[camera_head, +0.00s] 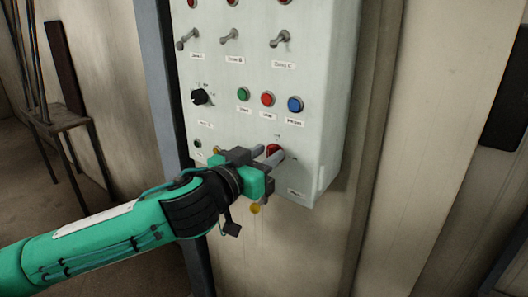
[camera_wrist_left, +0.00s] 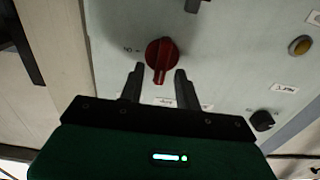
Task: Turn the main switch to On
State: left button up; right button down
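The main switch is a red rotary knob (camera_wrist_left: 161,55) on the lower part of a pale control panel (camera_head: 325,100). In the head view the knob (camera_head: 273,149) shows between my finger tips, partly hidden by them. My left gripper (camera_head: 270,156) is at the panel's lower face. In the left wrist view its two dark fingers (camera_wrist_left: 157,82) are spread apart, one on each side of the knob's lower end, with gaps to it. The knob's grip stands nearly upright in that view. The label beside it is too small to read surely. My right gripper is not in view.
Above are a black selector (camera_head: 200,97), green (camera_head: 243,94), red (camera_head: 267,99) and blue (camera_head: 295,104) buttons, and a row of toggle levers (camera_head: 281,39). A rack (camera_head: 62,120) stands far left.

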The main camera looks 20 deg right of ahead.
pick_arm(q)
grip_shut()
jog(key=shift+m, duration=0.4)
jog(key=shift+s+d+f+m+b, duration=0.15)
jog(key=shift+s+f+m+b, duration=0.2)
jog(key=shift+m, duration=2.5)
jog(key=shift+d+f+m+b, duration=0.15)
jog(key=shift+m+b, duration=0.3)
jog(key=shift+m, duration=2.35)
jog(key=shift+s+d+f+m+b, duration=0.1)
jog(key=shift+s+f+m+b, duration=0.25)
jog(key=shift+m, duration=2.5)
jog(key=shift+w+r, duration=0.1)
jog(key=shift+w, duration=0.05)
